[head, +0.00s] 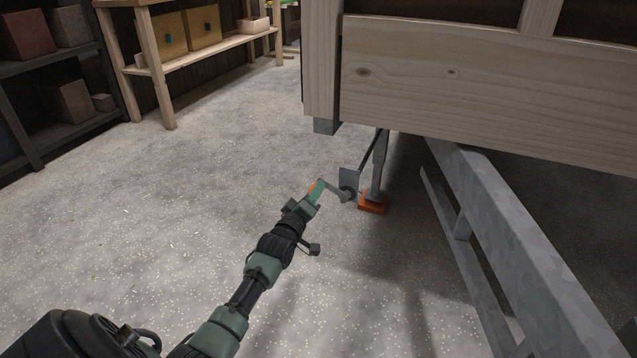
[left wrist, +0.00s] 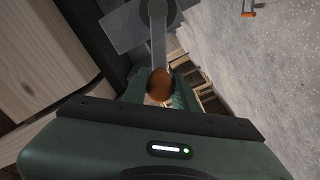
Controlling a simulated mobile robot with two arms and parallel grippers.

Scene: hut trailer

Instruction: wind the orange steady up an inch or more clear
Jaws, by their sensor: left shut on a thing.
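The steady is a grey leg (head: 379,165) under the trailer corner, with an orange foot (head: 372,205) at its lower end. The foot is at or very near the floor; I cannot tell if there is a gap. A grey crank arm (head: 335,188) reaches left from a hub beside the leg. My left gripper (head: 316,190) is shut on the crank's orange grip, which shows between the jaws in the left wrist view (left wrist: 160,84). The crank arm (left wrist: 157,45) runs up from the grip there. My right gripper is in neither view.
The wooden trailer body (head: 480,85) overhangs the steady. A galvanised frame rail (head: 500,230) runs down to the right. A wooden bench (head: 205,50) and dark shelves (head: 60,75) stand at the back left. The speckled floor (head: 190,190) on the left is clear.

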